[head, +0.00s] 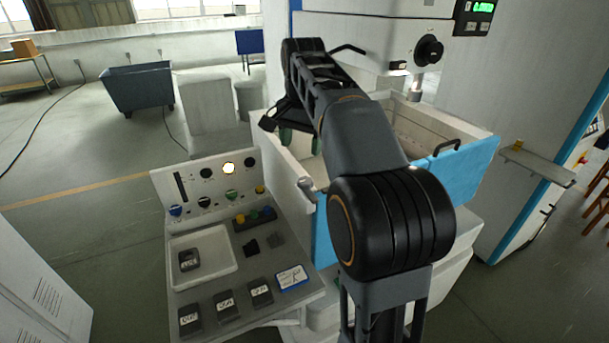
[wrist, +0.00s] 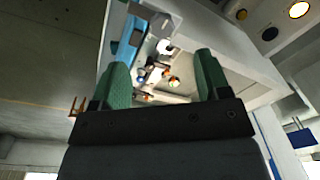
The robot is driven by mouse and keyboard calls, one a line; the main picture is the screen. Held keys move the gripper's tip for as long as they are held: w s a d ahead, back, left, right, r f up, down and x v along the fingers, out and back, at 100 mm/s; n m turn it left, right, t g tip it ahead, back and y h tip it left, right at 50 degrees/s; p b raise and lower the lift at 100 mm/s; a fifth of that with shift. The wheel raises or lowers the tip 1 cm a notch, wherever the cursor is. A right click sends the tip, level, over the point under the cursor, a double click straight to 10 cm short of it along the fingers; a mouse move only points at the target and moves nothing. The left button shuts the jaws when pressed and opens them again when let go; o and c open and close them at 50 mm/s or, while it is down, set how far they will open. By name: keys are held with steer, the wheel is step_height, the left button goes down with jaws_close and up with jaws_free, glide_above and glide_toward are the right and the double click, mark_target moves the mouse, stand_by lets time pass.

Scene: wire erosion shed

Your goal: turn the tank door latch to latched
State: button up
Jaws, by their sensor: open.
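A small grey lever (head: 308,187) sits at the door's left end, by the tank's front left corner, and looks like the latch. Its exact setting cannot be told. My gripper (head: 300,142) is above the tank's left side, behind the lever and higher in the picture. Its green fingers are apart, and nothing shows held between them. In the wrist view my gripper (wrist: 164,68) is open; I cannot make out the latch there.
A control panel (head: 215,185) with knobs and a lit yellow button stands left of the tank. Its shelf holds a white tray (head: 225,243) and several dark labelled blocks. The machine head (head: 360,35) hangs over the tank. A blue-grey bin (head: 138,88) stands behind on open floor.

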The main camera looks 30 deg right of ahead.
mark_target(305, 180)
steer(key=f, duration=0.4)
steer(key=w+d+f+m, duration=0.1)
steer(key=f, duration=0.3)
steer(key=w+d+f+m, duration=0.1)
steer(key=f, duration=0.3)
steer(key=shift+f+g+b, duration=0.1)
steer(key=shift+g+b, duration=0.2)
steer(key=shift+g, duration=0.1)
steer(key=c, duration=0.9)
steer(key=shift+c, duration=0.2)
